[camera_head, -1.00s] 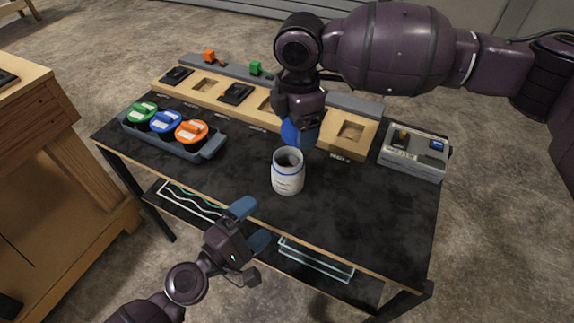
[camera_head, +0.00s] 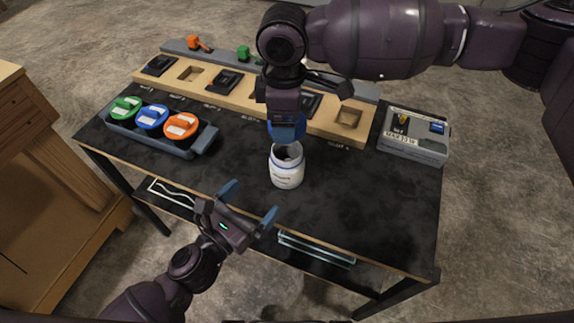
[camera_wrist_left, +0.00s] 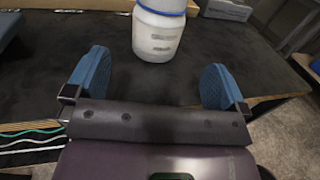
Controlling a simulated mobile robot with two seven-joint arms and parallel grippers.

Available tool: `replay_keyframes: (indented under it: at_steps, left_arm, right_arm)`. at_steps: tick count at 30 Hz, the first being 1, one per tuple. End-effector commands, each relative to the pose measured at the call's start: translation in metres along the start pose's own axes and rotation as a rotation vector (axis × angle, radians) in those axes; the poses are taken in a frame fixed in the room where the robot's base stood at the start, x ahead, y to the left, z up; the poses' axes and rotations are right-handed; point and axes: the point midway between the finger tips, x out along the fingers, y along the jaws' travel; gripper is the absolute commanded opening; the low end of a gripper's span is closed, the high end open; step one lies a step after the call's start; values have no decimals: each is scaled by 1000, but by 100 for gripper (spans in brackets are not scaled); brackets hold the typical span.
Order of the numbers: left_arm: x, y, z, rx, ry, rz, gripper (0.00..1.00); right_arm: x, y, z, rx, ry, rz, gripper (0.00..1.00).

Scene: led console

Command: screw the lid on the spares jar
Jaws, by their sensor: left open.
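The spares jar (camera_head: 286,174) is white with a blue band near its neck and stands upright on the dark tabletop. Its mouth shows dark and open in the head view. In the left wrist view the jar (camera_wrist_left: 158,36) stands beyond my fingers, roughly midway between them, cut off at the top. My left gripper (camera_head: 249,202) is open and empty at the table's front edge, pointing at the jar but apart from it. My right gripper (camera_head: 286,129) is just behind and above the jar's mouth, its blue fingers pointing down. I cannot make out a lid in it.
A blue-grey tray (camera_head: 205,140) with green, blue and orange lidded spools stands at the left. A wooden rack (camera_head: 215,97) with square recesses runs along the back. A grey box (camera_head: 414,147) sits at the right. The front right tabletop is clear.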

Motion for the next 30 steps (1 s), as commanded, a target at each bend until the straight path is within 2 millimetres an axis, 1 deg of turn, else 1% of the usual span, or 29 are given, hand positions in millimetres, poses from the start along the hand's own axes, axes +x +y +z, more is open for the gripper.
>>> replay_keyframes:
  at_steps: [8,13,17,30]
  left_arm:
    - [0,0,0,3,-1,-1,100]
    - [10,0,1,4,-3,-1,100]
    - [27,0,1,3,-4,-2,100]
    - [95,-1,1,4,-2,-2,100]
  right_arm:
    - [0,0,0,-1,0,0,54]
    - [0,0,0,-1,0,0,54]
    - [0,0,0,-1,0,0,54]
    - [0,0,0,-2,0,0,54]
